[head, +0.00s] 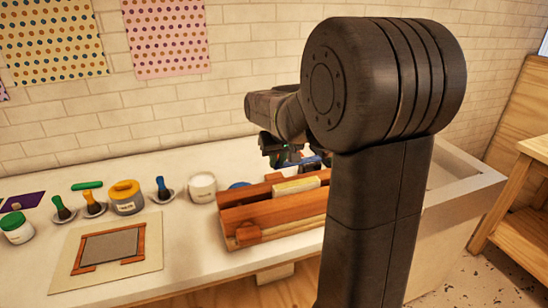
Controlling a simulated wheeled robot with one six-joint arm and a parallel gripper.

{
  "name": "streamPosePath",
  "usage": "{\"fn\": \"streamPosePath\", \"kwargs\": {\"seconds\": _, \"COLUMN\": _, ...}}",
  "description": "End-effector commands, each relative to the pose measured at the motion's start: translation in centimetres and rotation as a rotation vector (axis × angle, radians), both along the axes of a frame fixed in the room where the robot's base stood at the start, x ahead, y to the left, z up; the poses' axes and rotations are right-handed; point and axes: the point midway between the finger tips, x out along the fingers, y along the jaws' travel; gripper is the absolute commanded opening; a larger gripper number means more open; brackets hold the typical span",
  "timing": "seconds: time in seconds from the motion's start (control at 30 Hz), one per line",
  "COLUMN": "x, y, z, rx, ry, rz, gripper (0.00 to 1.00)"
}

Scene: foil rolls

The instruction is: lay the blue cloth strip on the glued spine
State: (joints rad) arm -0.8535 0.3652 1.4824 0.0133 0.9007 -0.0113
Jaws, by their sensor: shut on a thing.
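My gripper (290,160) is partly hidden by my own arm and hangs just behind and above the wooden press (262,212). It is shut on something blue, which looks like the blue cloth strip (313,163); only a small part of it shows. A pale, yellowish book spine (296,186) faces up between the press's wooden bars. The strip appears apart from the spine, but the exact gap is hard to tell. The right end of the press is hidden behind my arm.
A white pot (202,187) stands left of the press. Further left are a yellow-lidded jar (126,196), brushes on small dishes and a green-lidded jar (16,227). A board (108,249) with a grey panel lies at the front left. A wooden table (530,185) stands at right.

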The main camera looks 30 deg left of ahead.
Motion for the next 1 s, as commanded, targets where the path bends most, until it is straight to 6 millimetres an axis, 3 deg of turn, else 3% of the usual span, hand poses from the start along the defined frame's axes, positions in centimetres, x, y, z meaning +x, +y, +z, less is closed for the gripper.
{"fn": "streamPosePath", "kwargs": {"seconds": 0.27, "x": -0.2, "y": -0.2, "z": -0.6, "rx": 0.000, "ry": 0.001, "rz": -0.002, "gripper": 0.00}}
{"fn": "streamPosePath", "kwargs": {"seconds": 0.8, "x": -0.2, "y": -0.2, "z": -5.4, "rx": -0.001, "ry": 0.001, "rz": -0.001, "gripper": 0.00}}
{"fn": "streamPosePath", "kwargs": {"seconds": 1.0, "x": -0.2, "y": -0.2, "z": -6.4, "rx": -0.001, "ry": 0.001, "rz": -0.001, "gripper": 0.00}}
